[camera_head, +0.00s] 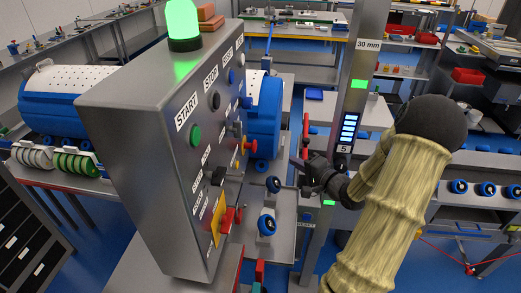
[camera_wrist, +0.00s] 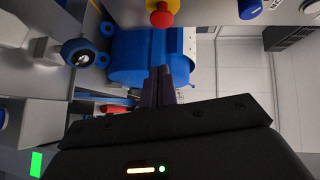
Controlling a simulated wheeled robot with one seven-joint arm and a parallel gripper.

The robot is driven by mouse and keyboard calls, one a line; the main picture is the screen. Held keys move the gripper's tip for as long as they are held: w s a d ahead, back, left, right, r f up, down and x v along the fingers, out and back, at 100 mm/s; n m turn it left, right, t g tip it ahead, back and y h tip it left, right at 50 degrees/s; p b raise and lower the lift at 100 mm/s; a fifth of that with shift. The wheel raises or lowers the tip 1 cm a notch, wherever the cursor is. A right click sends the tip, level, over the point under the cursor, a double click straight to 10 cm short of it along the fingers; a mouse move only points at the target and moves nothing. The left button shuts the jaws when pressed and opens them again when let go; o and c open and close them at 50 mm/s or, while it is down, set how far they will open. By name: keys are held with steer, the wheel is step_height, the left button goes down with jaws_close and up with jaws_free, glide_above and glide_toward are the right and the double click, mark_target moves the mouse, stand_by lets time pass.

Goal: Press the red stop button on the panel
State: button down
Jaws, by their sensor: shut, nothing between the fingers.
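The grey control panel (camera_head: 140,130) stands at left centre in the head view. A red mushroom button on a yellow collar (camera_head: 250,145) sticks out of its face. It also shows in the wrist view (camera_wrist: 161,17) at the top edge. Panel labels read START, beside a green button (camera_head: 195,136), and STOP, beside a dark button (camera_head: 215,101). My gripper (camera_head: 302,166) is right of the panel face, apart from the red button. In the wrist view its fingers (camera_wrist: 161,75) are shut and empty, below the red button in the picture.
A red and yellow switch (camera_head: 228,220) sits lower on the panel. A knob on a rod (camera_head: 273,184) stands between panel and gripper. A green lamp (camera_head: 183,22) tops the panel. A grey column marked 30 mm (camera_head: 358,60) stands behind my arm. A blue drum (camera_head: 265,110) is behind the panel.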

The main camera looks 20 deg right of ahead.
steer(key=shift+s+d+r, duration=0.2)
steer(key=shift+d, duration=0.05)
steer(key=p, duration=0.2)
glide_toward(250, 146)
steer(key=w+d, duration=0.4)
steer(key=w, duration=0.1)
steer(key=shift+w+a+f+p, duration=0.25)
steer(key=shift+w+a+f, duration=0.1)
steer(key=shift+a, duration=0.3)
steer(key=shift+w+a+f+p, duration=0.25)
steer(key=shift+a+f, duration=0.1)
steer(key=shift+a, duration=0.25)
